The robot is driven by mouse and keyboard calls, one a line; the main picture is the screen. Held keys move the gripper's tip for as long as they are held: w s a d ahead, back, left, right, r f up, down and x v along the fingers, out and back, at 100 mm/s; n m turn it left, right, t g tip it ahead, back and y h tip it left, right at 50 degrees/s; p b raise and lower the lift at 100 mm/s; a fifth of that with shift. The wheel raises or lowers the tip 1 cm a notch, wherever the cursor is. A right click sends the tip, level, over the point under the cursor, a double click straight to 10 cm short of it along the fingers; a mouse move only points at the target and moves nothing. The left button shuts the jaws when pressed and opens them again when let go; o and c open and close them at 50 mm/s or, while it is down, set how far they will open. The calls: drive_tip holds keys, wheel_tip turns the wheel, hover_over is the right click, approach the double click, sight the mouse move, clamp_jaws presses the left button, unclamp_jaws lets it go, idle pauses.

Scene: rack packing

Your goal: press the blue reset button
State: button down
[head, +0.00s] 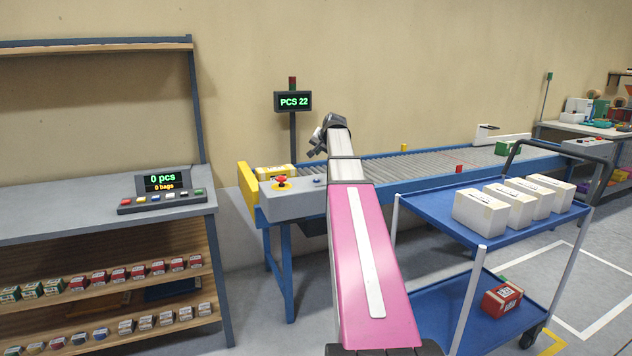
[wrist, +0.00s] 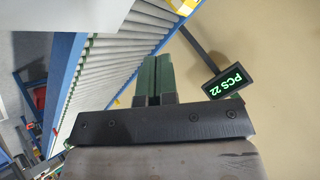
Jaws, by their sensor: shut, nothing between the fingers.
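A small blue button (head: 317,181) sits on the grey control box (head: 298,204) at the near left end of the conveyor, right of a red mushroom button (head: 281,181) on yellow. Another blue button (head: 155,199) is in the row of coloured buttons on the desk panel at the left. My gripper (head: 314,150) is above and behind the control box in the head view, apart from both blue buttons. In the wrist view its dark green fingers (wrist: 155,72) are together and empty. Neither blue button can be made out in the wrist view.
The conveyor (head: 420,166) runs right along the wall. A display reading PCS 22 (head: 294,101) stands behind its left end on a post. A blue trolley (head: 430,199) with white boxes stands front right. A yellow item (head: 276,173) lies behind the control box.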

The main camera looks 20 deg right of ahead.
sight(318, 180)
drive_tip(key=shift+f, duration=4.35)
drive_tip(key=shift+f, duration=0.15)
drive_tip(key=shift+f, duration=0.25)
drive_tip(key=shift+f, duration=0.4)
drive_tip(key=shift+r, duration=0.8)
drive_tip(key=shift+r, duration=2.5)
